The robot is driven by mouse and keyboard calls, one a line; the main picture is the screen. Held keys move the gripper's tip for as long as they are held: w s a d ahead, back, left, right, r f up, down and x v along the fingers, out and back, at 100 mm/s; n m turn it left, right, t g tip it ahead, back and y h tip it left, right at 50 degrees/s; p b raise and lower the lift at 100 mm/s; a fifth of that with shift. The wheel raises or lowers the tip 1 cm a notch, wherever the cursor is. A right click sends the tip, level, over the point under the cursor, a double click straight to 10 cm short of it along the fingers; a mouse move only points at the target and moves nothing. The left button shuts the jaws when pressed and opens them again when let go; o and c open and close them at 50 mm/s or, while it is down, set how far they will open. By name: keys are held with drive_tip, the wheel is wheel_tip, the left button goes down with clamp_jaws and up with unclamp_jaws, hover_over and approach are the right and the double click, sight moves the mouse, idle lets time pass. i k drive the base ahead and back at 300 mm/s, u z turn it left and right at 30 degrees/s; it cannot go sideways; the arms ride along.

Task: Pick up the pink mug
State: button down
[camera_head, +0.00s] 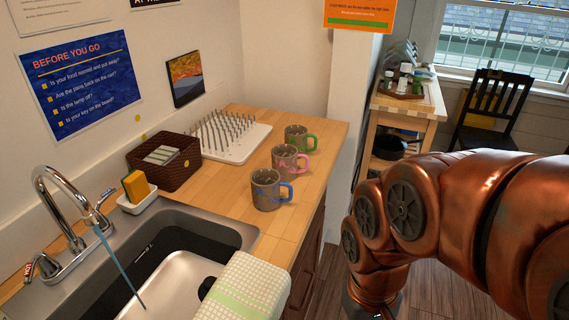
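The pink mug (284,163), a grey-brown speckled mug with a pink handle on its right, stands upright on the wooden counter (311,208). It is the middle one of three similar mugs. The blue-handled mug (266,189) stands nearer to me, and the green-handled mug (297,139) stands farther back. The blue-handled mug comes close to it in the picture; whether they touch I cannot tell. My copper arm fills the right side, apart from the mugs, and runs down out of the frame. My gripper does not show.
A white drying rack (238,149) with upright pegs stands behind the mugs. A dark woven basket (164,178) and a sponge in a white holder (137,205) are to the left. The sink (192,272) and a checked towel (243,290) are in front. The counter's right edge is clear.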

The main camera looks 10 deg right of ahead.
sight(283, 156)
drive_tip(key=u, duration=3.2)
drive_tip(key=k, duration=1.05)
drive_tip(key=z, duration=1.85)
drive_tip(key=i, duration=0.5)
drive_tip(key=u, duration=0.1)
